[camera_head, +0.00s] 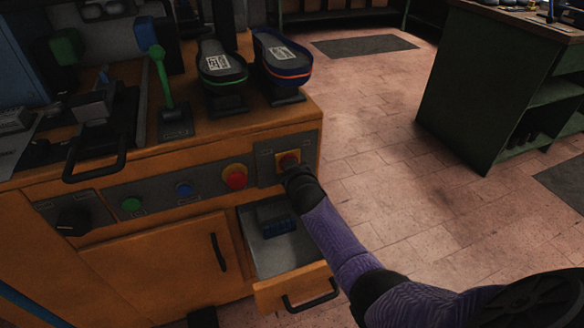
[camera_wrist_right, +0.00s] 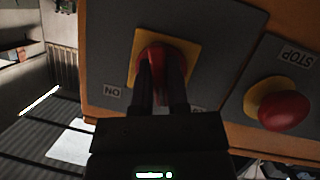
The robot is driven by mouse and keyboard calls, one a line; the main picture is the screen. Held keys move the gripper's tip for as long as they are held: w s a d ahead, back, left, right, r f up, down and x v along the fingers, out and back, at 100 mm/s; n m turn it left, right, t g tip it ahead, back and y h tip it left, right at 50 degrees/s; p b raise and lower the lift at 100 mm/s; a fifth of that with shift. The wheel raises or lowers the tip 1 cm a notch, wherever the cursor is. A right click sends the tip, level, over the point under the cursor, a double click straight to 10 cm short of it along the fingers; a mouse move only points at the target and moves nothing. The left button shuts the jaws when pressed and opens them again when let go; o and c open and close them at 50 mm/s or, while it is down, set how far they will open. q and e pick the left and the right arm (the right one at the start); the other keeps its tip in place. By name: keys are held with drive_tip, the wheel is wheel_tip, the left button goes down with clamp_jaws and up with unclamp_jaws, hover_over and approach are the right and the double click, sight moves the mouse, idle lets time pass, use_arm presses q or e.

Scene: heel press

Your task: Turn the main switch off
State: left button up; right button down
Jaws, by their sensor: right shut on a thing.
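The main switch (camera_head: 288,158) is a red knob on a yellow plate, set in a grey panel at the right end of the machine's front. In the right wrist view the red knob (camera_wrist_right: 157,52) sits between the two dark fingers of my right gripper (camera_wrist_right: 163,82). That gripper is shut on the knob, and its fingers hide part of it. In the head view my right gripper (camera_head: 291,170) reaches the panel from below right. An upside-down ON label (camera_wrist_right: 112,93) shows beside the yellow plate. My left gripper is not in view.
A red stop button (camera_head: 235,176) is left of the switch, with blue (camera_head: 184,189) and green (camera_head: 131,204) buttons further left. An open drawer (camera_head: 298,293) juts out below my right forearm. A green lever (camera_head: 162,78) and two shoe forms stand on top.

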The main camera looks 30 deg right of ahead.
drive_tip(key=shift+f+n+h+b, duration=0.15)
drive_tip(key=shift+n+h+b, duration=0.35)
drive_tip(key=shift+n+b, duration=0.25)
drive_tip(key=shift+n+h+b, duration=0.4)
drive_tip(key=shift+n, duration=0.25)
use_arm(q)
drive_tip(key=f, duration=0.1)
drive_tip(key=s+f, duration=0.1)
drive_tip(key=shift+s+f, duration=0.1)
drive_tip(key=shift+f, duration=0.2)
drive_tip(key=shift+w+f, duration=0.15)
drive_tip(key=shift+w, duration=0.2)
use_arm(e)
drive_tip(key=shift+n, duration=0.3)
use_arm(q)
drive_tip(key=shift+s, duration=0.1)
use_arm(e)
drive_tip(key=c, duration=0.7)
unclamp_jaws()
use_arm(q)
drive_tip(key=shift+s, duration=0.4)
use_arm(e)
drive_tip(key=shift+o, duration=0.4)
